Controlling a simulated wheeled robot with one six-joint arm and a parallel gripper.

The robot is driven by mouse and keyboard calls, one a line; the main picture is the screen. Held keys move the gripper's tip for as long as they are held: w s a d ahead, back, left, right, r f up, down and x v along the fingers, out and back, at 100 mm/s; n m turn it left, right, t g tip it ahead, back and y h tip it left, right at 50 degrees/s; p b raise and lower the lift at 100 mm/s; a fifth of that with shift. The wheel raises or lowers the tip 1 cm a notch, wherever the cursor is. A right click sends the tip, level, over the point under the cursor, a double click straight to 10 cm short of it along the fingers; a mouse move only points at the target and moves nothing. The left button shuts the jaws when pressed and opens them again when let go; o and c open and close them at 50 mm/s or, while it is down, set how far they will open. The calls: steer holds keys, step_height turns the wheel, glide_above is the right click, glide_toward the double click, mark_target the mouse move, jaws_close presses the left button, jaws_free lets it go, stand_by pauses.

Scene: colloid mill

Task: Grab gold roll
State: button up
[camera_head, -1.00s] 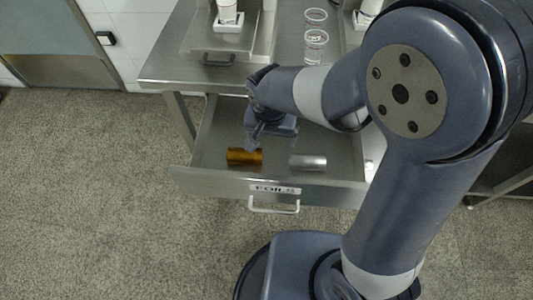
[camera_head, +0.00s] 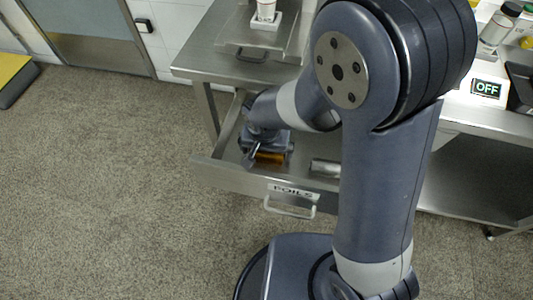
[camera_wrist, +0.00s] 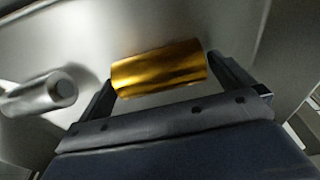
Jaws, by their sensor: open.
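The gold roll (camera_wrist: 158,70) lies in the open drawer and shows between the two fingers of my gripper (camera_wrist: 160,85) in the wrist view. The fingers are apart, one near each end of the roll. I cannot tell whether either finger touches it. In the head view the gold roll (camera_head: 268,158) is partly hidden beneath my gripper (camera_head: 258,155), which is down inside the drawer.
A silver roll (camera_head: 325,167) lies in the drawer to the right of the gold one; it also shows at left in the wrist view (camera_wrist: 38,93). The drawer's front wall (camera_head: 240,178) carries a label and a handle (camera_head: 290,210). The steel table (camera_head: 205,62) stands above.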

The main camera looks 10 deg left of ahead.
steer(key=shift+c, duration=0.4)
steer(key=c, duration=0.7)
